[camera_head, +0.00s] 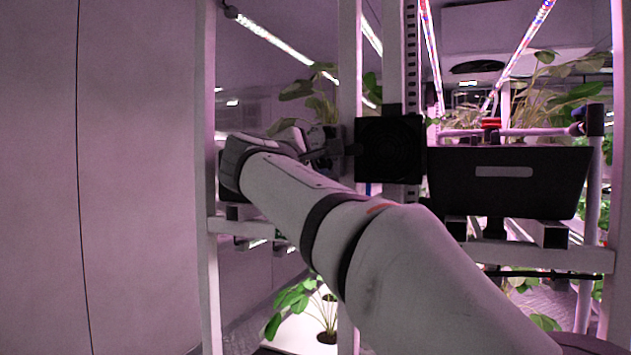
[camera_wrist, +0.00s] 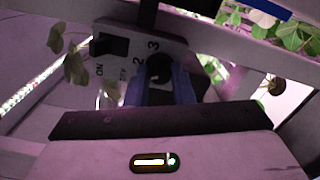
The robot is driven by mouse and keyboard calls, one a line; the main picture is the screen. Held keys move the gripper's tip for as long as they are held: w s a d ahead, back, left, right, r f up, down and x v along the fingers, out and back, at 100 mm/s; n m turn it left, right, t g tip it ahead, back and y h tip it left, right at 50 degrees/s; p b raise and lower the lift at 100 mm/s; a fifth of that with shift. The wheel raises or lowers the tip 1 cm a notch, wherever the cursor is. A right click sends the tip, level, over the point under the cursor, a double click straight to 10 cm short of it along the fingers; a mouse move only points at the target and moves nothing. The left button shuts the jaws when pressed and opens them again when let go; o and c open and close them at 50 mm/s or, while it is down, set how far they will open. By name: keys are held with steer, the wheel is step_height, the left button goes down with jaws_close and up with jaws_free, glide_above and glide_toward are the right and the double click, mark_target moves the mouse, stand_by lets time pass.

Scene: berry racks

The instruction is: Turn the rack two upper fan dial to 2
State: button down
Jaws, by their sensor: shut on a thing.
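In the wrist view a pale control panel (camera_wrist: 178,50) carries a dark round dial (camera_wrist: 158,66) with the numbers 2 and 3 beside it. A black rocker switch (camera_wrist: 110,45) marked ON sits left of the dial. My gripper (camera_wrist: 167,84), with bluish fingers, is shut on the dial. The fingers hide much of the dial, and I cannot read its setting. In the head view my gripper (camera_head: 325,150) is at the rack post, left of a black square fan (camera_head: 390,150). The panel and dial are not clear there.
A black bin (camera_head: 510,182) with a pale label stands on the rack at the right. Leafy plants (camera_head: 310,100) grow behind my wrist. A white rack post (camera_head: 349,60) stands close to my gripper. A plain wall (camera_head: 100,180) fills the left.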

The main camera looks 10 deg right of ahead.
steer(key=m+b, duration=0.3)
steer(key=m, duration=0.2)
steer(key=shift+f+b, duration=0.1)
steer(key=shift+b, duration=0.3)
steer(key=shift+m, duration=0.3)
steer(key=c, duration=1.3)
jaws_free()
steer(key=shift+o, duration=0.2)
steer(key=b+v, duration=0.1)
steer(key=v, duration=0.6)
steer(key=shift+s+a+b, duration=0.2)
steer(key=shift+s+b, duration=0.15)
